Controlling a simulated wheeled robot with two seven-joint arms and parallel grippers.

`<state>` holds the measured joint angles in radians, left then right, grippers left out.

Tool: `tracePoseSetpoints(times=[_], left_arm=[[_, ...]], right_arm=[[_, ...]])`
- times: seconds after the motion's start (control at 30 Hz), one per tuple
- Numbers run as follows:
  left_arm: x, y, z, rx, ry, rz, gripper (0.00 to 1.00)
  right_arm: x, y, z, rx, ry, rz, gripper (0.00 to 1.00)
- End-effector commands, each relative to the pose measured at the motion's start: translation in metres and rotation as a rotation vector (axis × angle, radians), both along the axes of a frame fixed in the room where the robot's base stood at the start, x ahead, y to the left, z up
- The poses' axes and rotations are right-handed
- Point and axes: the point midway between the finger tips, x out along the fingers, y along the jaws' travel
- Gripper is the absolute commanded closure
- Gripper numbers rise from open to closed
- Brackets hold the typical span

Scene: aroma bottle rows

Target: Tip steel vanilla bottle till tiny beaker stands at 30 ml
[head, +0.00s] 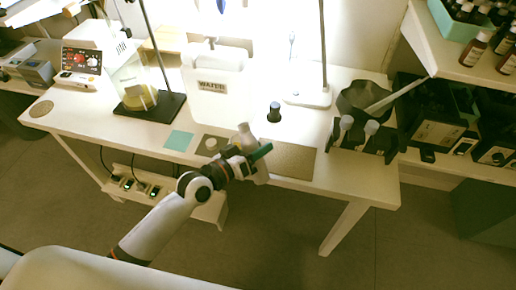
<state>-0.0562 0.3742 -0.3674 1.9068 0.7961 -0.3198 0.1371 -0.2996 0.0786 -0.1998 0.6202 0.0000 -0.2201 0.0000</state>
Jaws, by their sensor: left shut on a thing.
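My left gripper (254,160) reaches over the front edge of the white table from below. It is shut on a pale grey bottle (245,133), which looks like the steel vanilla bottle; its narrow neck points up and slightly left. The gripper hides the bottle's lower part, so I cannot tell if it touches the table. Left of it, a small pale round thing (211,143) sits on a dark square; it may be the tiny beaker, but any level or marks are too small to read. My right gripper is not in view.
A teal square (179,140) lies left and a tan mat (294,161) right. Behind stand a dark bottle (274,112), a white water container (213,108) and a lamp base (308,97). A dark rack (343,145) is at right, a flask (140,98) at left.

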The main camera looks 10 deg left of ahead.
Motion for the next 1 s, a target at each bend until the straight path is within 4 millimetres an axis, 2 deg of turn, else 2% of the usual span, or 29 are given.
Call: tracePoseSetpoints(times=[1.0], left_arm=[[-0.004,-0.004,-0.012,-0.196,0.206,0.001,0.90]], right_arm=[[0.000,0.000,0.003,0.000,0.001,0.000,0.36]])
